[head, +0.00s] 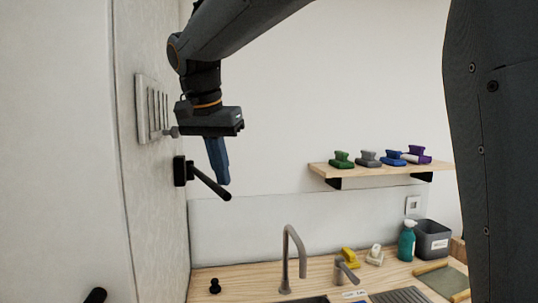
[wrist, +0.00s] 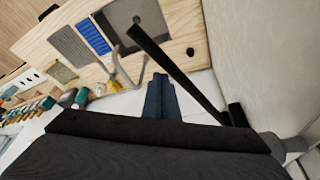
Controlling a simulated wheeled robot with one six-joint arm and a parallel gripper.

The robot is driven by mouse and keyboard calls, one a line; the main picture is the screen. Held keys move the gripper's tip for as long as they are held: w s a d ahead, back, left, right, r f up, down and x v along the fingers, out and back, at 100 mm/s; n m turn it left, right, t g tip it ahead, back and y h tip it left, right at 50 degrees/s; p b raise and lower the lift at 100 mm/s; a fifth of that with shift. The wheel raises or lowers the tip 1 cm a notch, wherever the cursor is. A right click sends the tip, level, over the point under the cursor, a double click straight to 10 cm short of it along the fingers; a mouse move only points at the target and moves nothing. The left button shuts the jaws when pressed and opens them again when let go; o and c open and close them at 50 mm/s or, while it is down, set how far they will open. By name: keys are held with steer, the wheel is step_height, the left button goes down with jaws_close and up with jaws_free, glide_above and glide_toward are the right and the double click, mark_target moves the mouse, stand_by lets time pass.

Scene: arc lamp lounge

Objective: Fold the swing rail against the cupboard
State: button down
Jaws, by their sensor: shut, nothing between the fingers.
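The swing rail (head: 210,184) is a black bar on a black bracket (head: 180,171) fixed to the pale upright surface at the left. It sticks out from that surface, angled down to the right in the head view. The cupboard (head: 60,130) appears to be the tall pale panel at the left. My gripper (head: 222,182) points down above the rail's outer part, its blue fingers closed and empty. In the wrist view the fingers (wrist: 160,80) lie just left of the rail (wrist: 180,75), with a narrow visible gap. Contact cannot be confirmed.
A slatted grey panel (head: 152,108) is on the wall beside my wrist. Below are a wooden worktop (head: 235,282), a tall tap (head: 290,255) and a small black knob (head: 215,286). A shelf (head: 375,171) holds several coloured objects. The wall area right of my gripper is clear.

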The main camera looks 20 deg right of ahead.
steer(key=shift+s+a, duration=0.2)
steer(key=shift+a, duration=0.5)
steer(key=shift+s+a, duration=0.15)
steer(key=shift+a, duration=0.5)
steer(key=shift+d, duration=0.15)
